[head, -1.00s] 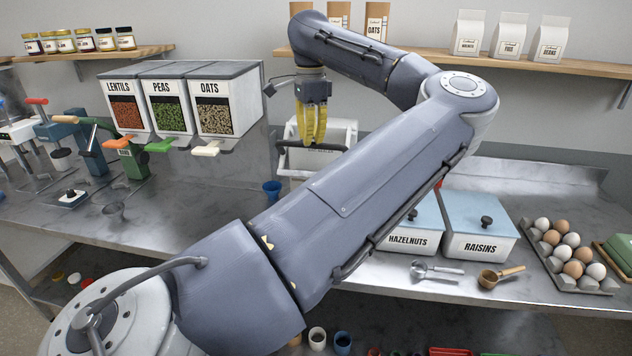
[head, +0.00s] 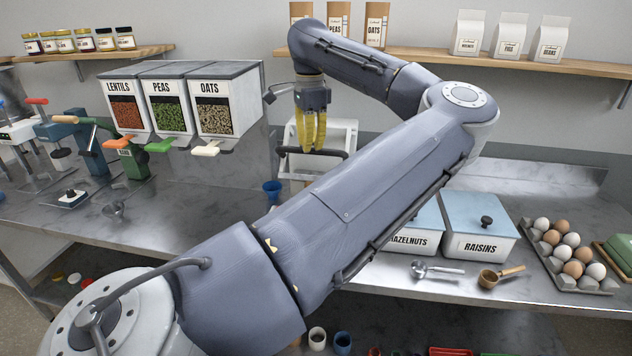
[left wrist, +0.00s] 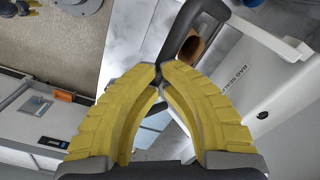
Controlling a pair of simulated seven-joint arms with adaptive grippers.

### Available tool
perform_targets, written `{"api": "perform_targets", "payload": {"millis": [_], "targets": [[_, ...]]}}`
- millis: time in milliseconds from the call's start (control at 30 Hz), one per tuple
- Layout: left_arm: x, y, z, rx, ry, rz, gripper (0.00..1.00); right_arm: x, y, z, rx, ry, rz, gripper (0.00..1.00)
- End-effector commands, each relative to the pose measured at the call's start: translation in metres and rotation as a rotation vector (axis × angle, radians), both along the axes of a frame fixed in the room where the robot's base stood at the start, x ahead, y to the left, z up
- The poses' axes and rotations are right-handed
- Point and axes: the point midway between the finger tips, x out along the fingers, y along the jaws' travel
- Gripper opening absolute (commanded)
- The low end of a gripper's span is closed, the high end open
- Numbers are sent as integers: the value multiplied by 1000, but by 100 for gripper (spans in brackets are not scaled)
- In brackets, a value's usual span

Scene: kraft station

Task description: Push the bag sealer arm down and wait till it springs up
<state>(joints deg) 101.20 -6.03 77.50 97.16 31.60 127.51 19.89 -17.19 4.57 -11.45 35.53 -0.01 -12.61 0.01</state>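The bag sealer (head: 344,132) is a white unit with a dark bar handle (head: 335,153), standing near the back wall and partly hidden behind my left arm. My left gripper (head: 313,149) has yellow fingers pointing down, their tips together at the handle. In the left wrist view the fingertips (left wrist: 159,66) meet right at the dark handle (left wrist: 183,32), seemingly touching it from above rather than around it. The sealer's white body with its lettering (left wrist: 232,84) is to the right there. A yellow piece (left wrist: 22,6) at the top-left corner may be my right gripper, mostly cut off.
Lentils, peas and oats dispensers (head: 225,105) stand left of the sealer. A blue cup (head: 272,190) is in front of it. Hazelnuts and raisins boxes (head: 478,240) and an egg tray (head: 600,287) are at right. A wooden shelf (head: 480,59) runs above.

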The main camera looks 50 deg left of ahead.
Motion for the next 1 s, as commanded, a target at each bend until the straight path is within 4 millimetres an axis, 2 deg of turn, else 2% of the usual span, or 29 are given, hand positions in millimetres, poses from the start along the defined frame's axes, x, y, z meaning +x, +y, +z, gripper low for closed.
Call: {"api": "perform_targets", "payload": {"millis": [1000], "targets": [[-2,-2,-14,-1,1,1,0,0,0,0,0,0,0,44]]}}
